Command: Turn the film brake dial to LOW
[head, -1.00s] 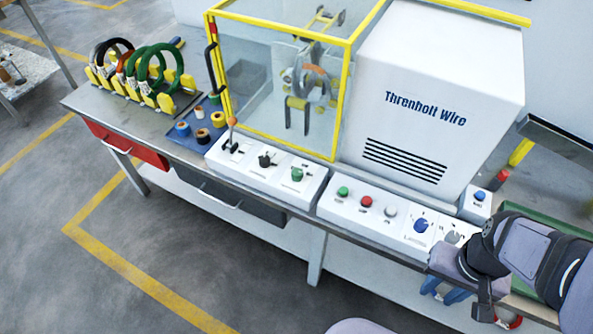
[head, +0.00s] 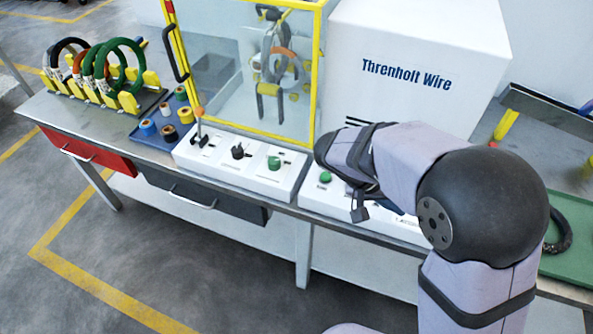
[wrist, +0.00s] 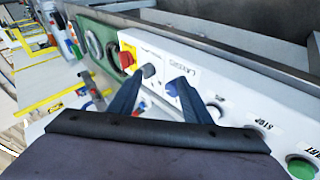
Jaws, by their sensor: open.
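I cannot read which dial is the film brake. In the wrist view a grey dial (wrist: 148,71) and a blue dial (wrist: 172,88) show on a white panel (wrist: 235,103), near my fingertips. My gripper (wrist: 158,78) is open, with two dark blue fingers spread and nothing held between them. In the head view my wrist hides the fingers and most of the right panel.
A lever with an orange knob (head: 199,115) stands on the left panel. A green button (head: 325,177) is beside my wrist. A yellow-framed clear guard (head: 210,70) and a white machine housing (head: 420,60) rise behind. Tape rolls (head: 168,132) and coils on a rack (head: 95,100) are left.

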